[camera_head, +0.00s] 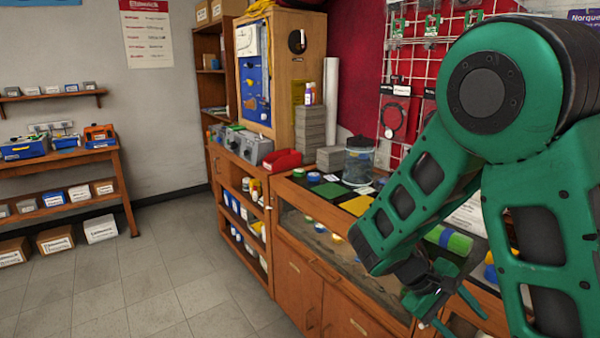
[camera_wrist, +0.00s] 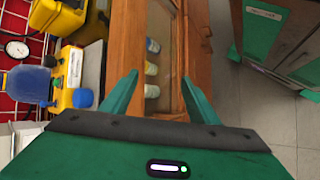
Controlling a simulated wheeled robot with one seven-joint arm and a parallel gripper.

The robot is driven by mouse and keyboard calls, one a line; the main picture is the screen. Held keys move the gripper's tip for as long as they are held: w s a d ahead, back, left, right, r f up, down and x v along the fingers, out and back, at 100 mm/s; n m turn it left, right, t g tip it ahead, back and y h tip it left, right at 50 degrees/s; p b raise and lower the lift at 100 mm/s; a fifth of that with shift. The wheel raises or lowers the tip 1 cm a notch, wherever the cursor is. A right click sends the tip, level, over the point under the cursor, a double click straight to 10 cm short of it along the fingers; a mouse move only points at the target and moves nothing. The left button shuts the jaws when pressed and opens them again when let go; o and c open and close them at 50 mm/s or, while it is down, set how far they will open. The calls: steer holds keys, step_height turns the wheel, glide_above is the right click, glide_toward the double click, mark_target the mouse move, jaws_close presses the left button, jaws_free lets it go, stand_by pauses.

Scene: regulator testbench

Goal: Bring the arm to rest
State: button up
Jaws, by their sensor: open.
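My gripper (camera_head: 447,302) is at the end of my green arm, low in the right half of the head view, in front of the glass-fronted wooden counter (camera_head: 300,273). In the wrist view my gripper (camera_wrist: 160,95) has its two green fingers spread apart with nothing between them. Beyond the fingers the counter's wooden edge (camera_wrist: 126,55) and glass front show. My arm is bent and hides part of the counter top in the head view.
A green roll (camera_head: 450,240) lies on the counter close behind my arm. A glass jar (camera_head: 358,165), a red device (camera_head: 282,160) and a yellow mat (camera_head: 357,205) are farther left. In the wrist view a yellow regulator device (camera_wrist: 75,90) stands at left. The tiled floor (camera_head: 150,280) is clear.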

steer(key=s+d+r+m+y, duration=0.1)
steer(key=s+r+m+y, duration=0.2)
steer(key=s, duration=0.3)
steer(key=s+d+r+m+t+y, duration=0.1)
steer(key=s+d+r+m+y, duration=0.1)
steer(key=s, duration=0.4)
steer(key=s+d+r+m+y, duration=0.2)
steer(key=s+r+m+y, duration=0.2)
steer(key=s+m, duration=0.1)
steer(key=shift+s+r+t, duration=0.15)
steer(key=shift+s+t, duration=0.25)
steer(key=shift+s, duration=0.3)
steer(key=shift+w+d+f, duration=0.1)
steer(key=shift+w+f, duration=0.15)
steer(key=shift+w, duration=0.35)
